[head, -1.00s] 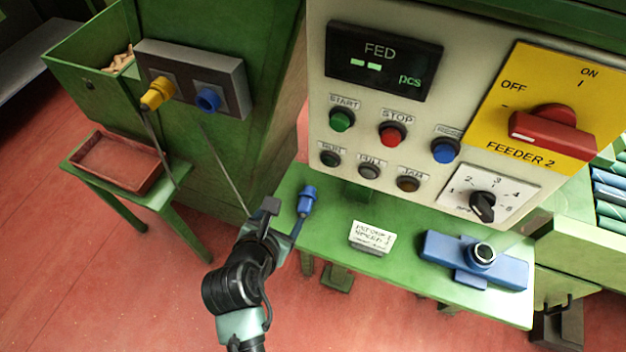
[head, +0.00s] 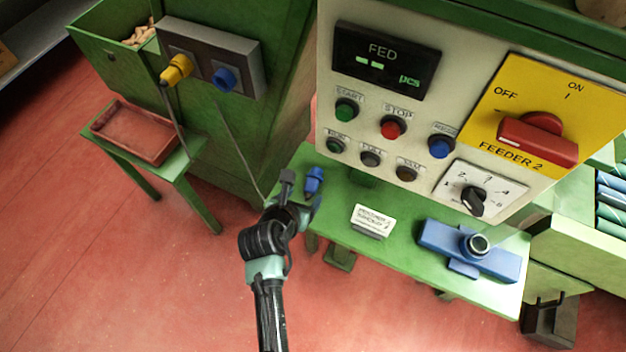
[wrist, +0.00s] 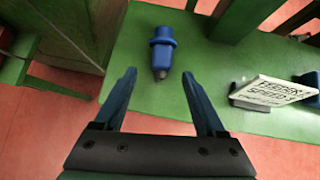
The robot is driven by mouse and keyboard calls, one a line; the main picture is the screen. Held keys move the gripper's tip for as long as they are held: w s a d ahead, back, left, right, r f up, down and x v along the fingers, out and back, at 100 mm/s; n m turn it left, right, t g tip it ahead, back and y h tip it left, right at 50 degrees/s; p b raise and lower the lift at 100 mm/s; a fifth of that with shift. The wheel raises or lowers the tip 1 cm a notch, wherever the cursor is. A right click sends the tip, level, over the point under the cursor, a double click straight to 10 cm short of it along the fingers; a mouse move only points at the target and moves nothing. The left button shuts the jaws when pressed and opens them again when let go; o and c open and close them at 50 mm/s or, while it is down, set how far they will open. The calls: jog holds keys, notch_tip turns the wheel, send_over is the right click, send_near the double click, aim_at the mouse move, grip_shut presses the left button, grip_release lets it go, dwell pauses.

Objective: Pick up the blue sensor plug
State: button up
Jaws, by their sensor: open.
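The blue sensor plug (head: 314,180) lies at the left end of the green bench (head: 400,244). In the wrist view the plug (wrist: 162,50) lies on the green top, its dark narrow tip pointing toward my gripper. My gripper (wrist: 157,82) is open and empty. Its two blue fingers reach toward the plug, one to each side of its line, with the plug still ahead of the fingertips. In the head view my gripper (head: 300,193) is close beside the plug at the bench's left end.
A white card on a stand (head: 373,221) and a blue fixture with a metal ring (head: 468,250) stand to the right. The control panel (head: 345,180) overhangs the bench behind. A grey socket box (head: 247,58) with a yellow plug (head: 176,70) is at upper left.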

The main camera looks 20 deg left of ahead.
aim_at(309, 190)
jog(key=shift+x, duration=2.5)
jog(key=shift+w+d+r, duration=0.1)
jog(key=shift+d+r, duration=0.05)
grip_shut()
